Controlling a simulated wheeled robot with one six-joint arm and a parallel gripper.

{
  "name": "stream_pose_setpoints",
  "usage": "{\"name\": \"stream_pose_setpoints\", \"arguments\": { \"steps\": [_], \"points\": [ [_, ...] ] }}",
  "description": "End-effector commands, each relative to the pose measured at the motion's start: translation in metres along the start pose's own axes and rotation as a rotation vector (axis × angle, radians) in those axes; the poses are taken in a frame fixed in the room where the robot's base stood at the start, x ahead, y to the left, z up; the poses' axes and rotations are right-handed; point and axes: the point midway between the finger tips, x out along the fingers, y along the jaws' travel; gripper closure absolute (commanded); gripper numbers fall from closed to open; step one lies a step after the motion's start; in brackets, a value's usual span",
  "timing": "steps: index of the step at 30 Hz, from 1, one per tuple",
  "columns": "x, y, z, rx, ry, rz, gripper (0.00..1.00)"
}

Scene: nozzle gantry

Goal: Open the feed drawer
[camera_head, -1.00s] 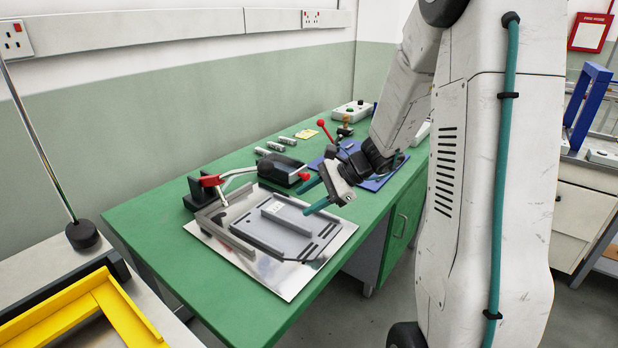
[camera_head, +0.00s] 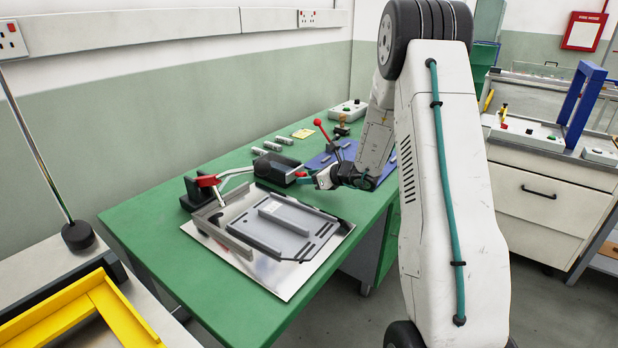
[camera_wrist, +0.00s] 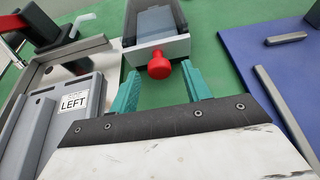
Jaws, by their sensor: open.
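The feed drawer is a small grey box with dark sides and a pale front (camera_wrist: 182,46). It stands on the green bench, and its dark body (camera_head: 268,165) shows in the head view. A round red knob (camera_wrist: 159,66) sticks out from its front towards me. How far the drawer is out, I cannot tell. My gripper (camera_wrist: 160,70) is open, its teal fingertips on the left and right of the knob with green bench visible around it. In the head view my gripper (camera_head: 305,177) is low over the bench at the drawer's front.
A metal plate with a grey fixture (camera_wrist: 72,128) labelled LEFT lies left of my gripper. A blue mat (camera_wrist: 255,75) with grey bars lies to the right. Small metal parts (camera_head: 272,146) lie behind the drawer.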

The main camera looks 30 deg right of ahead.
Motion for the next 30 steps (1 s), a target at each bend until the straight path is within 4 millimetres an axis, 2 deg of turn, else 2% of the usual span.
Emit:
{"name": "stream_pose_setpoints", "arguments": {
  "steps": [10,11,15,16,20,23,30],
  "points": [
    [0.006,0.0,0.0,0.0,0.001,-0.001,0.52],
    [0.006,0.0,0.0,0.0,0.001,-0.001,0.58],
    [0.006,0.0,0.0,0.0,0.001,-0.001,0.97],
    [0.006,0.0,0.0,0.0,0.001,-0.001,1.0],
    [0.004,-0.001,-0.001,0.0,0.001,-0.001,1.0],
    [-0.009,-0.002,-0.006,0.0,0.002,-0.003,1.0],
    [-0.07,-0.003,-0.031,0.001,0.001,-0.007,1.0]
  ]
}}
